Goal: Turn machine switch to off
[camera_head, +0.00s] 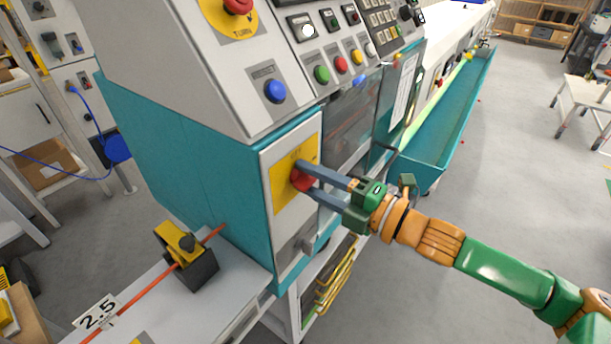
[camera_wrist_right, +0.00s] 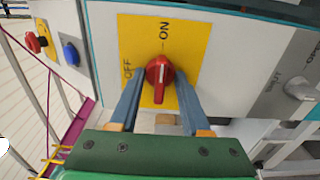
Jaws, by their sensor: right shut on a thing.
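The machine switch is a red rotary knob (camera_head: 298,180) on a yellow plate (camera_head: 283,190), on the front of the teal and white machine (camera_head: 180,150). In the right wrist view the red knob (camera_wrist_right: 158,80) stands at the middle of the yellow plate (camera_wrist_right: 192,50). Its white mark points up towards the ON label (camera_wrist_right: 165,30); the OFF label (camera_wrist_right: 127,70) is left of it. My right gripper (camera_head: 310,177) is shut on the knob, one blue-grey finger on each side. It partly hides the knob in the head view. My left gripper is not in view.
Above the switch are a blue button (camera_head: 275,90), coloured buttons and a red emergency knob (camera_head: 238,5). A grey handle (camera_wrist_right: 302,90) is near the switch in the wrist view. A yellow and black clamp (camera_head: 186,255) with an orange cable stands below left. Open floor lies right.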

